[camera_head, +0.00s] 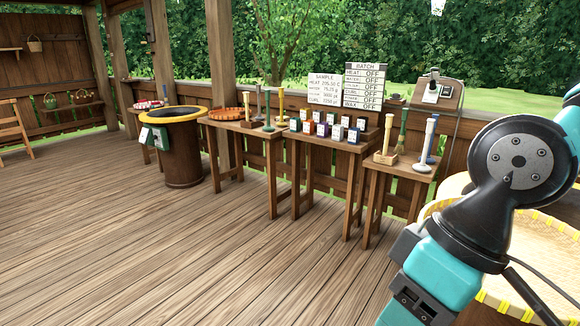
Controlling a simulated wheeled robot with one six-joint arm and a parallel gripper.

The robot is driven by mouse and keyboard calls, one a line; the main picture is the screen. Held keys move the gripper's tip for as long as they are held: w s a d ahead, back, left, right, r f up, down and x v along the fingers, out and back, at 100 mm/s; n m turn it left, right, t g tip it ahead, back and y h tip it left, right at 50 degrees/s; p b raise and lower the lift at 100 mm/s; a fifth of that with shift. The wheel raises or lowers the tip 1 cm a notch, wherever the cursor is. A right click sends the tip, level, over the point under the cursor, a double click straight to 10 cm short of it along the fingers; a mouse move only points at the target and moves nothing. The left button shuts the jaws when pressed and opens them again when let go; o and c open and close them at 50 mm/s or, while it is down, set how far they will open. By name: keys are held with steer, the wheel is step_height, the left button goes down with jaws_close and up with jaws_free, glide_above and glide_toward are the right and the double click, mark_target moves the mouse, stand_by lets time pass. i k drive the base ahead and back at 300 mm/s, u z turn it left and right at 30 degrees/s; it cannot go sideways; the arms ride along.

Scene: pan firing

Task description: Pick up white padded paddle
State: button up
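On the right-hand small table (403,164), an upright tool with a pale round disc at its foot (422,168) and a blue-and-white handle stands near the right end; it looks like the white padded paddle, but it is too small to be sure of padding. A second upright tool with a pale handle in a wooden block (387,147) stands to its left. Teal and black links of my arm fill the lower right, in front of and to the right of this table. My gripper is not in view.
Several coloured boxes (322,127) stand on the middle table. The left table (240,124) holds more upright tools. A yellow-rimmed barrel (183,160) stands further left. A yellow-edged woven basket (530,250) lies behind my arm. The plank floor (200,255) is clear.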

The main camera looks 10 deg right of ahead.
mark_target(422, 168)
steer(key=u, duration=0.2)
steer(key=i, duration=2.6)
steer(key=z, duration=0.8)
steer(key=i, duration=2.1)
steer(key=z, duration=1)
steer(key=i, duration=0.3)
